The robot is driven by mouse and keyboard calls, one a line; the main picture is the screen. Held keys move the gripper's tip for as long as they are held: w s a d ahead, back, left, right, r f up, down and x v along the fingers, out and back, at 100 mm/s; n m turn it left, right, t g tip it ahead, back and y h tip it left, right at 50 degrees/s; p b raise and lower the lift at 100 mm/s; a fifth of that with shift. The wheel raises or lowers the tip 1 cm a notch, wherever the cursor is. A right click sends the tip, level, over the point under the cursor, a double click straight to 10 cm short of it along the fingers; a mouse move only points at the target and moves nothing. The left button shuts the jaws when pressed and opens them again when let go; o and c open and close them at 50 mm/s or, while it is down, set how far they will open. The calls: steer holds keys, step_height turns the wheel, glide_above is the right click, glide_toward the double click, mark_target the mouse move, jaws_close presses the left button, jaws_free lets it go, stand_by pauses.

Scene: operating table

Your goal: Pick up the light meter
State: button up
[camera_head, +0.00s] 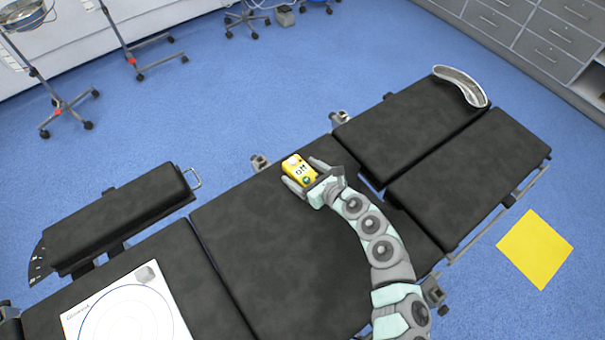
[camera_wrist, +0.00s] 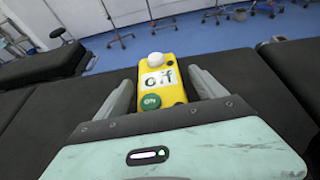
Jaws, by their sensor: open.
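The light meter (camera_head: 296,166) is a small yellow device with a white dome, a display reading "off" and a green button. It lies on the black padded operating table (camera_head: 270,240), near its far edge. In the wrist view the light meter (camera_wrist: 161,82) sits between the two fingers of my gripper (camera_wrist: 164,90). My gripper (camera_head: 304,174) is open, with one finger on each side of the meter. A gap shows on the right side in the wrist view; whether the left finger touches is unclear.
A metal kidney dish (camera_head: 462,85) lies at the table's far right end. A white board with circles (camera_head: 85,310) and a small grey block (camera_head: 147,274) lie at the lower left. A yellow square (camera_head: 536,248) is on the floor at right. Table clamps (camera_head: 260,162) stick out along the far edge.

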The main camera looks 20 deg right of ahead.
steer(key=c, duration=1.7)
